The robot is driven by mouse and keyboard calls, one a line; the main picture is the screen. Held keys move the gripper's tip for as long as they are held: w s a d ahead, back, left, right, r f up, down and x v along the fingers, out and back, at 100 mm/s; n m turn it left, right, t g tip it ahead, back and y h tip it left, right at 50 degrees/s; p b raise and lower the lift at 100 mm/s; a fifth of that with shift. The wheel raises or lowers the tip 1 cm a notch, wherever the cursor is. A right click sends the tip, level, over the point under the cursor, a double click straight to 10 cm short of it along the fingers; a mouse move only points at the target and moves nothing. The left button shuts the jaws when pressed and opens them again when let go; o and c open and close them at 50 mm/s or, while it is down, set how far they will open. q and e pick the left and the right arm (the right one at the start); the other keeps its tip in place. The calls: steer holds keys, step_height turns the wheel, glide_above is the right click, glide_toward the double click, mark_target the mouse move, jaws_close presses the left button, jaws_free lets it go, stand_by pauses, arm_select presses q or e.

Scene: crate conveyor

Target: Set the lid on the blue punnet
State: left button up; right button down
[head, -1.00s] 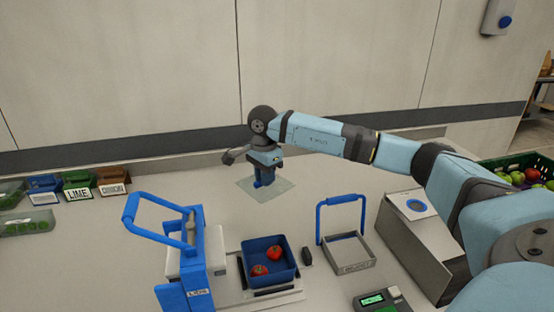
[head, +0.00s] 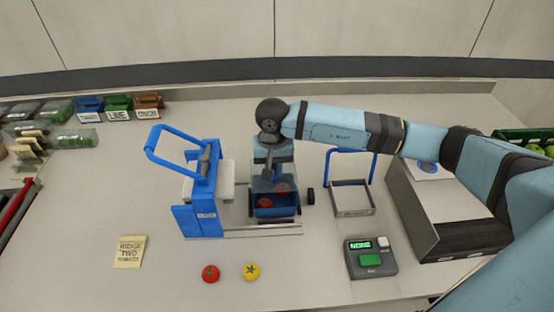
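The blue punnet (head: 266,212) sits on the sliding bed of the blue lidding press, with red tomatoes inside. My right gripper (head: 271,178), its arm coming in from the right, points down over the back part of the punnet. It appears shut on the clear lid (head: 287,187), which shows as a faint grey sheet over the punnet's back and middle. I cannot tell whether the lid touches the rim. The fingertips are partly lost against the punnet. My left gripper is not in view.
The blue press (head: 203,215) with its raised handle stands left of the punnet. A red tomato (head: 210,273), a yellow one (head: 252,272) and a note (head: 129,252) lie in front.

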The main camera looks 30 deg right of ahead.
step_height(320, 180, down, 6)
steer(key=b, duration=0.2)
steer(key=shift+r+b, duration=0.1)
steer(key=shift+b, duration=0.2)
steer(key=shift+f+b, duration=0.2)
steer(key=shift+b, duration=0.15)
steer(key=c, duration=0.6)
jaws_free()
steer(key=shift+c, duration=0.2)
steer(key=shift+r, duration=0.1)
steer(key=shift+r+p, duration=1.15)
steer(key=shift+r, duration=2.3)
